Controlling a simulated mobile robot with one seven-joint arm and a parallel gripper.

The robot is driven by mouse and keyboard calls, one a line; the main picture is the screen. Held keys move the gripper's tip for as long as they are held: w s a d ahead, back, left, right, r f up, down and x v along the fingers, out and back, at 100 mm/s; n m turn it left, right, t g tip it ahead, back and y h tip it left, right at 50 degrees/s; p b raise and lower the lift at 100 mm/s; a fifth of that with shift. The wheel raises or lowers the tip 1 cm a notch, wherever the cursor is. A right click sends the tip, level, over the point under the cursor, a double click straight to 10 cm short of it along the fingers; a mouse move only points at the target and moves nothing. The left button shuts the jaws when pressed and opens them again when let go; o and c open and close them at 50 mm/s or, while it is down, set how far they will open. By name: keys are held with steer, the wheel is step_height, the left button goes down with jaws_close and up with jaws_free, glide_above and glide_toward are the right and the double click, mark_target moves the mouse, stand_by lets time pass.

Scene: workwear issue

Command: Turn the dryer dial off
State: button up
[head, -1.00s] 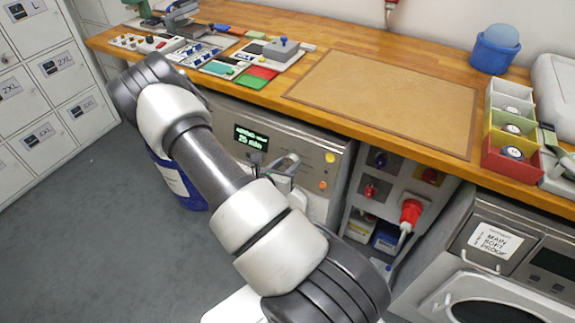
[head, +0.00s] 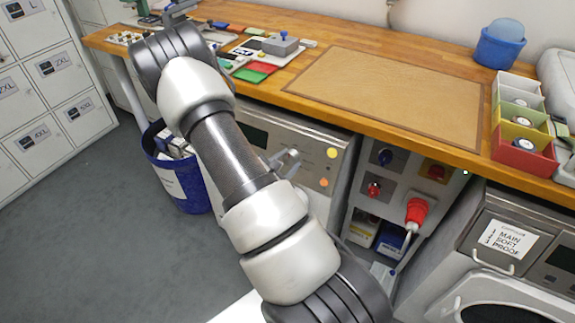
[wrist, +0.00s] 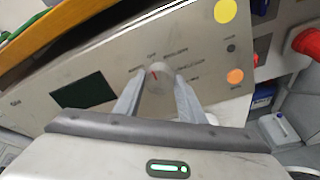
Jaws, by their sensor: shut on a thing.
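The dryer (head: 310,135) stands under the wooden counter, its slanted grey front panel also filling the wrist view (wrist: 120,55). Its round pale dial (wrist: 158,74) sits between my fingertips, with printed labels around it. The dryer's display (wrist: 82,88) is dark.
A yellow button (wrist: 225,11) and an orange button (wrist: 235,76) lie right of the dial. A socket panel with a red plug (head: 416,212) is farther right. A blue bin (head: 185,190) stands left; the counter's brown mat (head: 390,95) is clear.

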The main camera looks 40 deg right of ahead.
steer(key=shift+m, duration=0.4)
steer(key=o, duration=1)
steer(key=shift+o, duration=0.2)
steer(key=p+v, duration=0.1)
steer(key=v, duration=1.6)
steer(key=shift+a+p, duration=0.2)
steer(key=shift+p, duration=0.1)
steer(key=shift+r, duration=0.1)
